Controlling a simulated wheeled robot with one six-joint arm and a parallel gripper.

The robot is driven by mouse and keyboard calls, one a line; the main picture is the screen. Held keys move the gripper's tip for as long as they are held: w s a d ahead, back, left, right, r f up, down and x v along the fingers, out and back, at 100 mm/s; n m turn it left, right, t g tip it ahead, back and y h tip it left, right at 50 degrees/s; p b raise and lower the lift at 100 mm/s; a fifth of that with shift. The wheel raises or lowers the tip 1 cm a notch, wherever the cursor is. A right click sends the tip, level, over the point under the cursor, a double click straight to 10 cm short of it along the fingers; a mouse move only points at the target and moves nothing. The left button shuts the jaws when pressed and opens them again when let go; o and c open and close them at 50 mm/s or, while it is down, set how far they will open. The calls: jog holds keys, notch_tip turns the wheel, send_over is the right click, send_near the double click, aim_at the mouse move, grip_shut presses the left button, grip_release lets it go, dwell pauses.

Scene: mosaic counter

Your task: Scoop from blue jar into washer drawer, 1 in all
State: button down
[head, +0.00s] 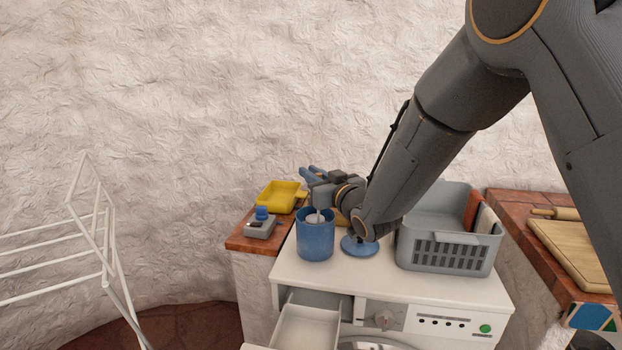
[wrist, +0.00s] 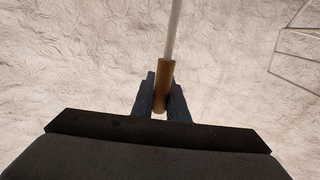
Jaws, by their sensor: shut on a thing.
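The open blue jar (head: 316,240) stands upright on the washer top. My gripper (head: 309,172) is above and behind the jar. In the wrist view my gripper (wrist: 161,97) is shut on the brown handle of the scoop (wrist: 163,84), and its pale shaft runs upward out of view. In the head view a pale piece, probably the scoop's (head: 314,218), shows at the jar's mouth; whether it holds anything is unclear. The washer drawer (head: 306,327) is pulled out at the washer's front left, and its visible inside looks empty.
A blue disc (head: 359,246), perhaps a lid, lies right of the jar, partly behind my arm. A grey basket (head: 445,257) stands farther right. A yellow tray (head: 278,197) and a grey box (head: 260,229) sit left on the tiled counter. A white rack (head: 105,235) stands left.

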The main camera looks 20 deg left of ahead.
notch_tip(320, 180, up, 7)
jog(key=p, duration=0.3)
dwell(0.5)
dwell(0.5)
